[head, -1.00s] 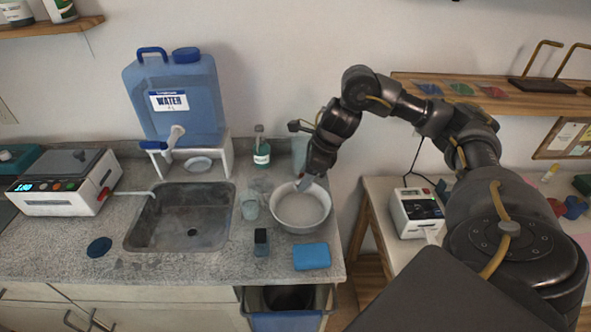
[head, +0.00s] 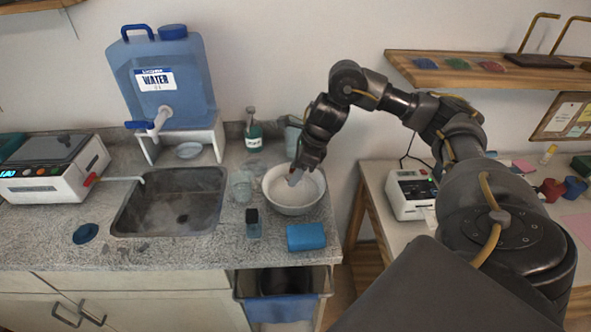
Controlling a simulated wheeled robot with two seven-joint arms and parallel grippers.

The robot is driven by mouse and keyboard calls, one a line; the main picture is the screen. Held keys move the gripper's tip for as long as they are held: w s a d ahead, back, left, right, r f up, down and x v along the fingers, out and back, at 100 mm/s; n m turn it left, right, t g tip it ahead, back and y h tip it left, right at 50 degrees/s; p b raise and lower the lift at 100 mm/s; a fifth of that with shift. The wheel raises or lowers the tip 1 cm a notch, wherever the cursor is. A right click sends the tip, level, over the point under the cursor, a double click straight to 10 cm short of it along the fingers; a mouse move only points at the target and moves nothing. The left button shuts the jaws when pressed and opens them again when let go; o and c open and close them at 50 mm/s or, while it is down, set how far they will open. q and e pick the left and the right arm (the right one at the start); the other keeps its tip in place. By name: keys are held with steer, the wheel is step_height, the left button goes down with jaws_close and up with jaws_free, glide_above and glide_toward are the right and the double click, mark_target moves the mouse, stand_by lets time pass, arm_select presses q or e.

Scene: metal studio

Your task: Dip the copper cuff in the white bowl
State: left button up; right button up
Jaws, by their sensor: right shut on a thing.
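The white bowl (head: 293,201) stands on the counter to the right of the sink, with pale, cloudy contents. My right gripper (head: 297,176) reaches down from above and is over the bowl, with its tips at or just inside the back part of the opening. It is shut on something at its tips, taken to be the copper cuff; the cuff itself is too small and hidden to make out. I cannot tell whether it touches the contents. My left gripper is not in view.
A clear glass (head: 242,187), a small dark-topped bottle (head: 253,222) and a blue sponge (head: 306,236) stand close around the bowl. A green-labelled bottle (head: 253,138) is behind. The sink (head: 172,203) lies left, below the water tank (head: 168,80).

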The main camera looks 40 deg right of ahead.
step_height(320, 180, down, 2)
steer(key=shift+s+f+b, duration=0.1)
steer(key=shift+f+b, duration=0.05)
steer(key=shift+b, duration=0.65)
steer(key=shift+f+b, duration=0.95)
steer(key=shift+f, duration=0.25)
steer(key=shift+f+b, duration=0.35)
steer(key=shift+f, duration=0.05)
steer(key=shift+r, duration=0.1)
steer(key=shift+r+p, duration=0.6)
steer(key=shift+r, duration=0.05)
steer(key=shift+f+b, duration=0.7)
steer(key=shift+f, duration=0.1)
steer(key=shift+r, duration=0.15)
